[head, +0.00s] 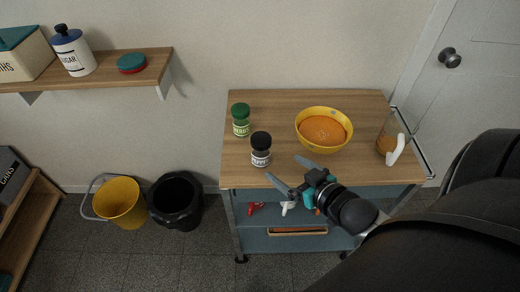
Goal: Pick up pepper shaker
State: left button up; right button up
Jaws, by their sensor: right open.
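The pepper shaker (261,150) stands upright on the wooden top of the cart (270,110), near its front edge. It has a black cap, a dark grey body and a white label reading PEPPER. My right gripper (287,173) is open and empty. Its two fingers point to the upper left, and it appears just right of and in front of the shaker, apart from it. My left gripper is not in view.
A green-capped jar (241,120) stands behind and left of the shaker. A yellow bowl (324,112) sits to the right, with a glass mug (391,139) beyond it. Bins (176,201) stand on the floor at left. A shelf (110,70) is above.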

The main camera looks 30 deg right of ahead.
aim_at(268, 156)
jog(key=b+x, duration=0.2)
jog(key=x, duration=0.8)
jog(key=shift+r, duration=0.1)
jog(key=shift+a+f+b+x, duration=0.1)
jog(key=shift+b+x, duration=0.3)
jog(key=shift+x, duration=0.9)
jog(key=shift+a+f+b+x, duration=0.15)
jog(key=shift+b+x, duration=0.25)
jog(key=shift+x, duration=0.9)
jog(key=shift+s, duration=0.1)
jog(key=c, duration=1.5)
